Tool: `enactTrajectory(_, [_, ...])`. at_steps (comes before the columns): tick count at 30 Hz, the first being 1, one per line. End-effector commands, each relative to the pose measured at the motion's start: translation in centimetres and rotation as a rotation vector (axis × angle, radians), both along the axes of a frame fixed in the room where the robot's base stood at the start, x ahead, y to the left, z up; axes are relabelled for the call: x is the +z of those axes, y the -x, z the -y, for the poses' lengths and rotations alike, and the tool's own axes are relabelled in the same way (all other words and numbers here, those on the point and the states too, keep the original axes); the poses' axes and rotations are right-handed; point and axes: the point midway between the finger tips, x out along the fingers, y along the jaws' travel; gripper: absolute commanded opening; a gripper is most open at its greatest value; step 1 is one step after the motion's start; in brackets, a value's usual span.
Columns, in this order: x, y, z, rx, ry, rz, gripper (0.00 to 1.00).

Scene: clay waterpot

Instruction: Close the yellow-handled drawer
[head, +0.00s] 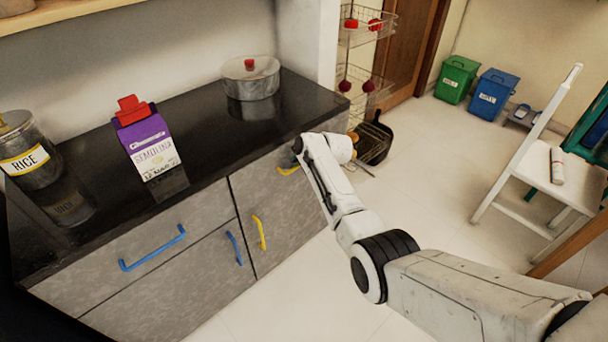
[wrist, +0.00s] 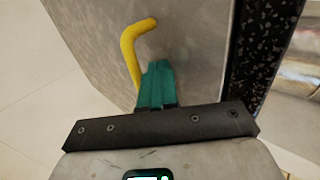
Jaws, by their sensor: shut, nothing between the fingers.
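The yellow-handled drawer (head: 263,178) is in the right part of the grey cabinet, just under the dark worktop. Its yellow handle (head: 287,170) is partly covered by my arm in the head view. The wrist view shows the curved yellow handle (wrist: 133,45) on the grey drawer front (wrist: 190,55). My gripper (wrist: 158,68) has its teal fingers shut and empty, beside the handle and close to the front. I cannot tell whether they touch it. The drawer front looks nearly flush; any small gap is hidden.
A cabinet door with an upright yellow handle (head: 259,232) is below. Blue handles (head: 152,248) are to the left. A pot (head: 250,78), a semolina carton (head: 150,145) and a rice jar (head: 30,152) stand on the worktop. A white chair (head: 545,165) stands right; floor between is clear.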

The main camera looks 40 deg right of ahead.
Motion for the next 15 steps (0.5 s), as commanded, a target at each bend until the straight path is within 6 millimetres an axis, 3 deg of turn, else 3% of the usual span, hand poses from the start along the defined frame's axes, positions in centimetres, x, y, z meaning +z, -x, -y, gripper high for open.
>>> enactTrajectory(15, [0.2,-1.5,-0.2,0.0,0.0,0.008,0.0])
